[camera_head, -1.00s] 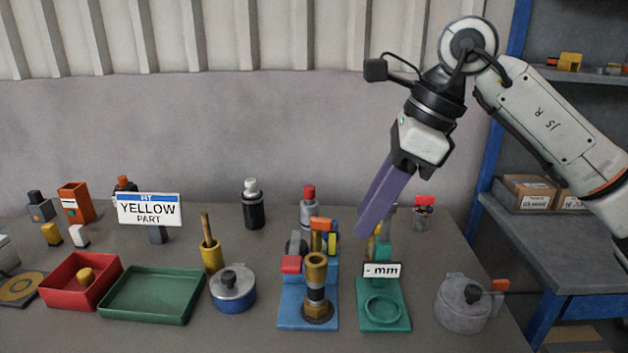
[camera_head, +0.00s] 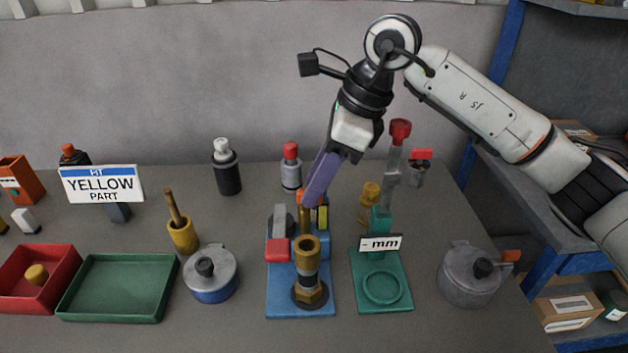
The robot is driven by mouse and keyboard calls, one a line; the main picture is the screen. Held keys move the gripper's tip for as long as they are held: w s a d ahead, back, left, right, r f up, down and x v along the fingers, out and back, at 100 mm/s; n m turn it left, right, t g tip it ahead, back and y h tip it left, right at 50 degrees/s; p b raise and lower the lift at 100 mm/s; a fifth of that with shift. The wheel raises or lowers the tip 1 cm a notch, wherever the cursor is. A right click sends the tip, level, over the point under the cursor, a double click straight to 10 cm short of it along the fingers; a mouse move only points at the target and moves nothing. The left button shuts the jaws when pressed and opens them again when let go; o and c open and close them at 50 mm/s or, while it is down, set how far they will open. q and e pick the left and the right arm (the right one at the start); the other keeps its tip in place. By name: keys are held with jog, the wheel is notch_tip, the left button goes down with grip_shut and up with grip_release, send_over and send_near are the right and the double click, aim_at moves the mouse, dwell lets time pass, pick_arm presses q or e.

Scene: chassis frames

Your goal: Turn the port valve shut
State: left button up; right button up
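A blue-based fixture (camera_head: 284,300) stands on the table at the centre. It carries an upright brass fitting (camera_head: 307,262) with a hex nut at its foot, a red block and a grey part. An orange upright piece and a yellow one show behind the brass fitting. I cannot tell for certain which part is the port valve. My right gripper (camera_head: 309,200) points down, its purple fingers overlapping the top of the orange upright piece in the view. Whether they touch it or are shut is unclear. My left gripper is not in view.
A green fixture (camera_head: 400,297) with a "- mm" label stands just right. A grey pot (camera_head: 462,285) is farther right and a blue pot (camera_head: 210,288) is left. A green tray (camera_head: 70,305) and red tray (camera_head: 8,303) lie at left. A black bottle (camera_head: 228,178) stands behind.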

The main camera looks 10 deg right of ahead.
jog(key=shift+a+f, duration=0.2)
jog(key=shift+f, duration=0.25)
jog(key=shift+w, duration=0.1)
jog(key=c, duration=0.8)
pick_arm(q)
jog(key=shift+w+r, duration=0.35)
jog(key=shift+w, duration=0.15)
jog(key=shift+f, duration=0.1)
